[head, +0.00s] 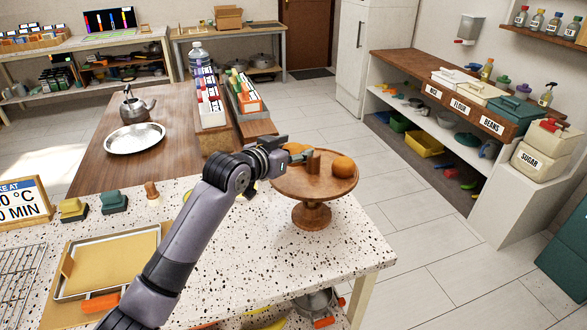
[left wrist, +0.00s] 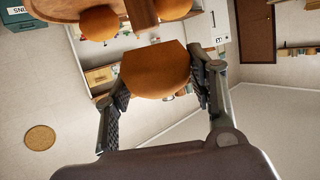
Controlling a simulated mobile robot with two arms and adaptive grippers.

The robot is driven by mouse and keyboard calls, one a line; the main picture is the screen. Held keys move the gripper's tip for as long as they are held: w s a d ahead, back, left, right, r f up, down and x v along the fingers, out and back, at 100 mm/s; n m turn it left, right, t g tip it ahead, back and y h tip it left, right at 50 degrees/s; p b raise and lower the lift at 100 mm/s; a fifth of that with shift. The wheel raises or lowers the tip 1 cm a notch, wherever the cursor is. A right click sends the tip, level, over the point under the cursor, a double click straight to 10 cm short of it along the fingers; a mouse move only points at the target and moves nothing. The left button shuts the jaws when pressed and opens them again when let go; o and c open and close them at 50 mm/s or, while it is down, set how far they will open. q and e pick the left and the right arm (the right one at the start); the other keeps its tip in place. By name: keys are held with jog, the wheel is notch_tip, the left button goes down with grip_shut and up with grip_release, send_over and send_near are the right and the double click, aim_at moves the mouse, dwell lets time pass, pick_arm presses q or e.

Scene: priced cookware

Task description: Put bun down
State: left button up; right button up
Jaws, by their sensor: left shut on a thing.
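My left gripper (left wrist: 155,85) is shut on an orange-brown bun (left wrist: 155,68), which sits between its two fingers in the left wrist view. In the head view the left gripper (head: 290,158) is at the left side of a round wooden pedestal stand (head: 312,188). One bun (head: 343,166) rests on the stand's right side, beside a brown upright piece (head: 313,162). More orange shows behind the gripper; I cannot tell if it is the held bun. The left wrist view shows two other buns by the upright piece (left wrist: 140,12). My right gripper is not in view.
The stand is on a speckled counter (head: 270,260) near its far right corner. A baking tray (head: 110,265) lies at left, and a steel plate (head: 134,138) is on the wooden counter beyond. Bottle and box racks (head: 208,105) stand behind the gripper. The counter's front right is clear.

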aim_at(290, 187)
pick_arm(q)
notch_tip(290, 187, down, 7)
jog(key=shift+f+p, duration=0.1)
jog(key=shift+p, duration=0.4)
jog(key=o, duration=1.1)
jog(key=shift+o, duration=0.2)
jog(key=shift+s+a+r, duration=0.2)
jog(key=shift+s+a, duration=0.15)
jog(key=shift+s, duration=0.15)
jog(key=b+v, duration=0.2)
jog(key=v, duration=0.8)
jog(key=shift+s+a+r, duration=0.2)
jog(key=shift+s, duration=0.1)
